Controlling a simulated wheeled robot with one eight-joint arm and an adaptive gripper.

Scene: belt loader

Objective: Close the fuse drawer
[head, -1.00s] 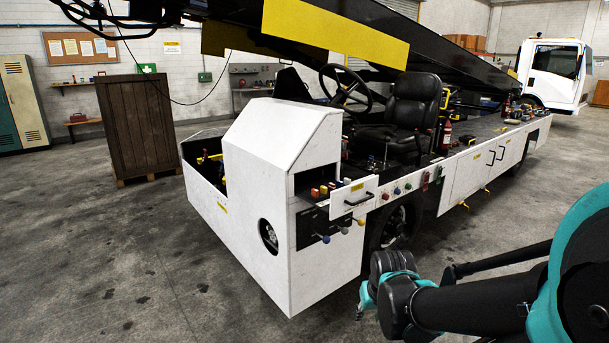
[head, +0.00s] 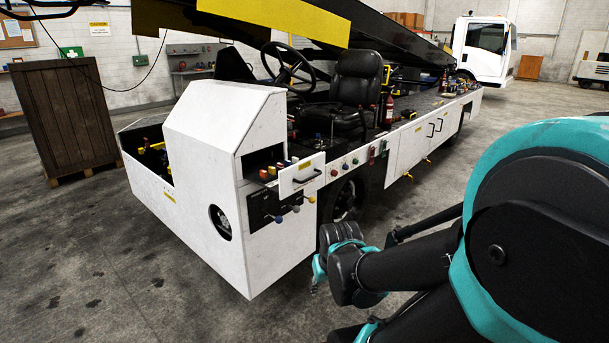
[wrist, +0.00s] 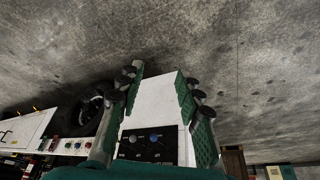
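The fuse drawer (head: 302,175) stands pulled out from the white front housing of the belt loader in the head view. It has a white front, a black handle and a small yellow label. Red, yellow and blue fuses (head: 274,170) show behind its front. My gripper (head: 318,268) is low and in front of the loader, to the right of and below the drawer in the picture, apart from it. In the wrist view my gripper (wrist: 160,78) has its green fingers spread with nothing held between them. I cannot make out the drawer in the wrist view.
Below the drawer is a black lever panel (head: 276,206) with coloured knobs; it shows upside down in the wrist view (wrist: 148,145). A wheel (head: 345,200) and coloured buttons (head: 345,163) are to its right. Open concrete floor (head: 130,270) lies in front. A wooden crate (head: 65,120) stands behind left.

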